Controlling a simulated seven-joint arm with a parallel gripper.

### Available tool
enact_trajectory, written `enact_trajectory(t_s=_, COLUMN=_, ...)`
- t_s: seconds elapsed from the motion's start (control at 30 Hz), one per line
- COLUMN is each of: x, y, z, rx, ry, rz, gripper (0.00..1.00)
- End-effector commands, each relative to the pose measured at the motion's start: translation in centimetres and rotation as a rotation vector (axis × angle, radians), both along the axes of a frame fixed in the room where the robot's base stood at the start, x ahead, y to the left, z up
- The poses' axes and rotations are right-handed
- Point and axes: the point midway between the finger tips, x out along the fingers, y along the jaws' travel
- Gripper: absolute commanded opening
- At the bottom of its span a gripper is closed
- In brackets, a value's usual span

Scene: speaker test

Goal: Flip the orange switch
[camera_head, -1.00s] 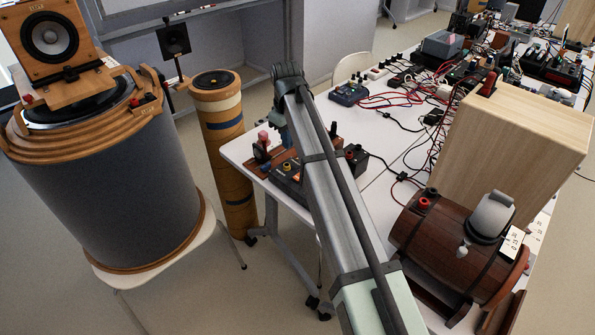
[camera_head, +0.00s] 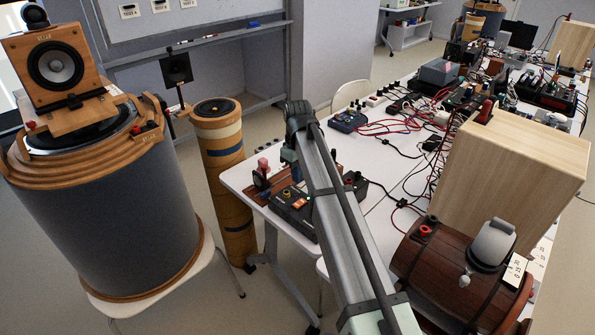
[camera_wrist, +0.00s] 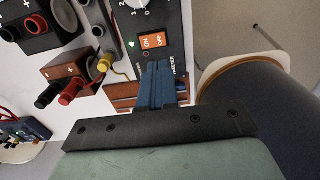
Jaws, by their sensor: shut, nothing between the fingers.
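The orange switch (camera_wrist: 153,41) is a small rocker with white lettering on the face of a black control box (camera_wrist: 172,18). A green light glows beside it. In the head view the switch (camera_head: 300,203) shows as a small orange patch on the black box (camera_head: 283,212). My gripper (camera_wrist: 160,66) has blue fingers that are shut together and empty. In the wrist view their tips lie just below the switch; I cannot tell whether they touch the box. In the head view my arm reaches over the table beside the box, and the fingertips are hard to make out.
A wooden block with red and black terminals (camera_wrist: 72,78) sits beside the box. A wooden barrel (camera_head: 435,262) and a pale wood cabinet (camera_head: 510,165) stand to the right. A large grey cylindrical speaker (camera_head: 105,220) and a tan column (camera_head: 225,175) stand left of the table.

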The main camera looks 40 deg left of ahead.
Motion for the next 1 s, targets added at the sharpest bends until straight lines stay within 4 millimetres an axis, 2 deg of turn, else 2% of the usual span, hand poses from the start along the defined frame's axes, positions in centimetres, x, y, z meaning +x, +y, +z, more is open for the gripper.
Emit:
enact_trajectory(t_s=0.2, x=-0.1, y=-0.1, z=-4.1, rx=-0.001, ry=0.001, rz=0.0, gripper=0.0)
enact_trajectory(t_s=0.5, x=-0.1, y=-0.1, z=-8.5, rx=0.0, ry=0.0, rz=-0.001, gripper=0.0)
enact_trajectory(t_s=0.7, x=-0.1, y=0.0, z=-9.9, rx=0.001, ry=-0.001, rz=-0.002, gripper=0.0)
enact_trajectory(t_s=1.0, x=-0.1, y=0.0, z=-10.2, rx=0.002, ry=-0.001, rz=-0.002, gripper=0.0)
